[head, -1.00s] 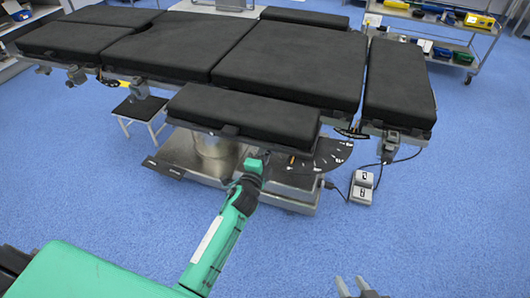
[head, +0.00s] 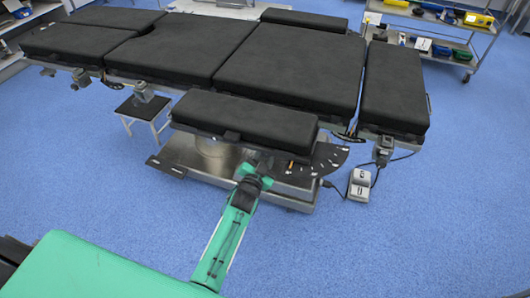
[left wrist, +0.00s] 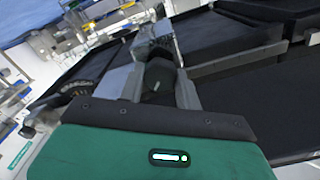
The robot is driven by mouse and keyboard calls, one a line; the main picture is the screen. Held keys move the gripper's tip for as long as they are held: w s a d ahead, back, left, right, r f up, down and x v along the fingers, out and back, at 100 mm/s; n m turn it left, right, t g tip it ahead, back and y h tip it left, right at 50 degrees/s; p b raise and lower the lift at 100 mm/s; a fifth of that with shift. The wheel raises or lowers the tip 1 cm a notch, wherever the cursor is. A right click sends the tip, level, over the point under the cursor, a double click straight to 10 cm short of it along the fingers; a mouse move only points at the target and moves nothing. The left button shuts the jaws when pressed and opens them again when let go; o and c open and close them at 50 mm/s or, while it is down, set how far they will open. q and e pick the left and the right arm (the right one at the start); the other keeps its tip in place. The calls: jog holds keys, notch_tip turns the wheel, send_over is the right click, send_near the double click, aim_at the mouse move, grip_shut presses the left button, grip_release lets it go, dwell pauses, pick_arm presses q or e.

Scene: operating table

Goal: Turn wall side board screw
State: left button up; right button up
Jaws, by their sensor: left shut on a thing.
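The operating table with black pads (head: 285,62) fills the upper part of the head view. Its side board (head: 245,118) sticks out on the near side. My left arm reaches up to the underside of that board, and my left gripper (head: 258,160) is small and partly hidden there. In the left wrist view my left gripper (left wrist: 160,90) is shut on a dark knob-like screw (left wrist: 158,76) between its fingers. A metal bracket (left wrist: 158,38) shows just beyond the screw. My right gripper is out of the head view.
A metal table base (head: 205,160) stands below the pads, with a fan-shaped black plate (head: 328,158) at its right. A foot pedal (head: 359,184) with a cable lies on the blue floor. A small stool (head: 143,112) and a trolley (head: 440,30) stand farther off. The floor at front right is clear.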

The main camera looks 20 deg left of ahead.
pick_arm(q)
jog(key=n+p, duration=0.2)
jog(key=n, duration=0.3)
jog(key=shift+p, duration=0.35)
jog(key=shift+f+n+p, duration=0.1)
jog(key=shift+n+p, duration=0.45)
jog(key=shift+n, duration=1.25)
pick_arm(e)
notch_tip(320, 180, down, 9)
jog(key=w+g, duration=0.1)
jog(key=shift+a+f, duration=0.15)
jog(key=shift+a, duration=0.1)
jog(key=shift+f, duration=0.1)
pick_arm(q)
jog(key=o, duration=1)
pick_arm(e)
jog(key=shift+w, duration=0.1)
pick_arm(q)
jog(key=shift+s, duration=0.1)
jog(key=s, duration=1.3)
jog(key=shift+s+a+p, duration=0.25)
jog(key=shift+s+p, duration=0.1)
jog(key=shift+p, duration=0.1)
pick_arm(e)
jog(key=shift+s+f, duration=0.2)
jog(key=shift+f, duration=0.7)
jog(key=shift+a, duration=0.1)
